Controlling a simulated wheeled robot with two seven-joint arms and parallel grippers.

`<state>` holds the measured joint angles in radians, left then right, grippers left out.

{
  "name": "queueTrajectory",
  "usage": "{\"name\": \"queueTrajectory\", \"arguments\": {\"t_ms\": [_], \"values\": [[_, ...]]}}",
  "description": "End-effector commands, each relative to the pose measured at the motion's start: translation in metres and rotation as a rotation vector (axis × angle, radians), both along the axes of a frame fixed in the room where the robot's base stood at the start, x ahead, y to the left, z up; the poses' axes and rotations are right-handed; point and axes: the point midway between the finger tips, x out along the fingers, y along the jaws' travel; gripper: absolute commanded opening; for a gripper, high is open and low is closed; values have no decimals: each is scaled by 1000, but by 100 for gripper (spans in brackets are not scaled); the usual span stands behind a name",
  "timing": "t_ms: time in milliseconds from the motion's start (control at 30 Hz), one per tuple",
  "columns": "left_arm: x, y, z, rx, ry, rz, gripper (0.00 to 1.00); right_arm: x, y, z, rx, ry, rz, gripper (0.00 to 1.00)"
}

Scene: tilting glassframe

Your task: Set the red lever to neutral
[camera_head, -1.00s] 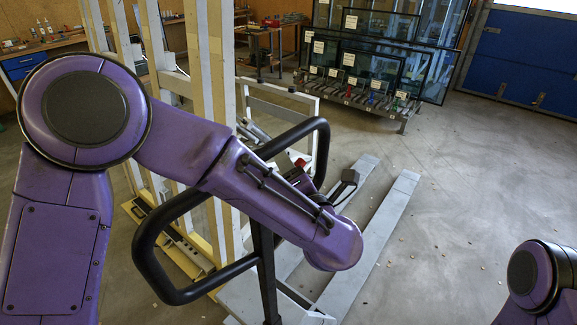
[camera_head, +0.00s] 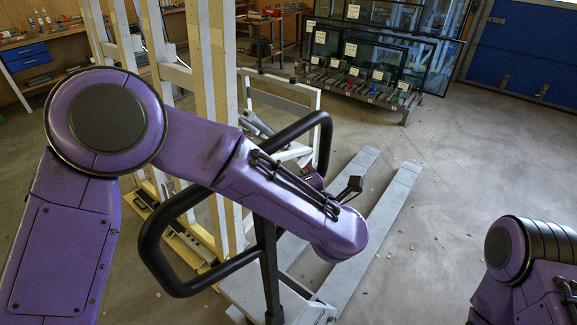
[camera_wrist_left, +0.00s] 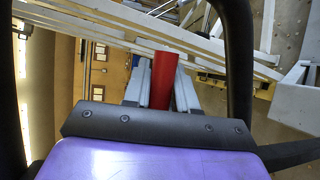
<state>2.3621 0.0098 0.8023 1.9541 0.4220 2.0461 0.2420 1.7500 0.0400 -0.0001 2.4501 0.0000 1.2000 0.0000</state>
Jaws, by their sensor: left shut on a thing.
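The red lever (camera_wrist_left: 163,90) is a red bar in the left wrist view, running between the two grey fingers of my left gripper (camera_wrist_left: 164,72). The fingers are shut on it, one on each side. In the head view my left forearm crosses a black loop handle (camera_head: 152,240) on a dark post, and my left gripper is hidden behind the arm. The lever cannot be made out clearly there. My right arm shows at the lower right edge of the head view, but its gripper is out of view.
Two grey forks (camera_head: 385,222) lie low on the floor beyond the handle. A wooden and white frame (camera_head: 213,90) stands behind my left arm. A rack with glass panes (camera_head: 375,65) stands at the back. The floor on the right is clear.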

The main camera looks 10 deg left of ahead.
Motion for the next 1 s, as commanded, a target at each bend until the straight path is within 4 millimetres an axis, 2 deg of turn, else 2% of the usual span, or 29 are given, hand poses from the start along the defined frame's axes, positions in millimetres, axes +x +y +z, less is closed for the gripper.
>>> {"name": "queueTrajectory", "arguments": {"t_ms": [233,267,300,333,667,767,1000], "values": [[0,0,0,2,1,-1,0,0,0,0,0,0,0,43],[0,0,0,2,1,-1,33,0,0,0,0,0,0,43],[0,0,0,2,1,-1,46,0,0,0,0,0,0,43],[0,1,0,2,0,-1,47,0,0,0,0,0,0,43],[-4,-3,0,0,-1,-1,47,0,0,-4,0,0,0,43],[-18,-13,0,1,-3,-5,47,0,0,-12,0,0,0,43],[-64,-45,10,2,-3,-4,47,0,0,-31,0,0,0,43]]}}
